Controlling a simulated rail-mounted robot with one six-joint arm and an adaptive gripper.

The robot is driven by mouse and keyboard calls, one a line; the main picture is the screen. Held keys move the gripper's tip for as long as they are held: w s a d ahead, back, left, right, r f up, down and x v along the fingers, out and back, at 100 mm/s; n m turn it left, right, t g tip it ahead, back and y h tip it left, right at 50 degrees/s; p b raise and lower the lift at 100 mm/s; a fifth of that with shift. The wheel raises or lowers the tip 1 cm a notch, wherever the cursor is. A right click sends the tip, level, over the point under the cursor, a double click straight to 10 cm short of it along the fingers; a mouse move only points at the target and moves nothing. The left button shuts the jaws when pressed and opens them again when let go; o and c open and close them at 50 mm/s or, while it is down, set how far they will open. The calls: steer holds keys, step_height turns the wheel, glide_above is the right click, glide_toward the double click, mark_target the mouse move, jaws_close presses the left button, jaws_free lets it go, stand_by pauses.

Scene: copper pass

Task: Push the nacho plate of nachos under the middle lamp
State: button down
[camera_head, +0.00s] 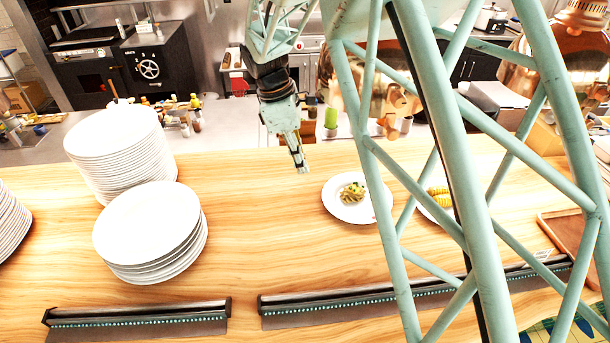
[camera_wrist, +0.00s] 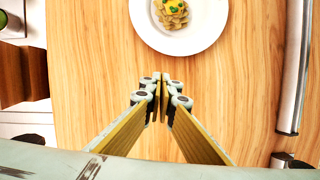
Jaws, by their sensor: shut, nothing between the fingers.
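A white nacho plate (camera_head: 334,208) with a small pile of nachos (camera_head: 351,192) stands on the wooden counter, right of centre in the head view. In the wrist view the plate (camera_wrist: 207,34) is at the top edge, partly cut off, with yellow and green topping on the nachos (camera_wrist: 173,14). My gripper (camera_head: 303,169) points down, left of the plate and apart from it. In the wrist view its fingertips (camera_wrist: 160,80) are together and empty. A copper lamp (camera_head: 376,95) shows behind my arm, partly hidden; another (camera_head: 517,75) is further right. I cannot tell which is the middle lamp.
A plate with corn (camera_head: 437,211) is right of the nachos, partly hidden by my arm. Tall (camera_head: 118,150) and low (camera_head: 150,235) stacks of white plates stand at left. Dark ticket rails (camera_head: 140,315) line the front edge. The counter between the stacks and my gripper is clear.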

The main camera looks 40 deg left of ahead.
steer(key=shift+v, duration=1.15)
steer(key=shift+s, duration=0.1)
steer(key=s+d+b, duration=0.2)
steer(key=s+d, duration=0.6)
steer(key=shift+s+d+r, duration=0.15)
steer(key=shift+s+r, duration=0.05)
steer(key=shift+r, duration=0.3)
stand_by(0.7)
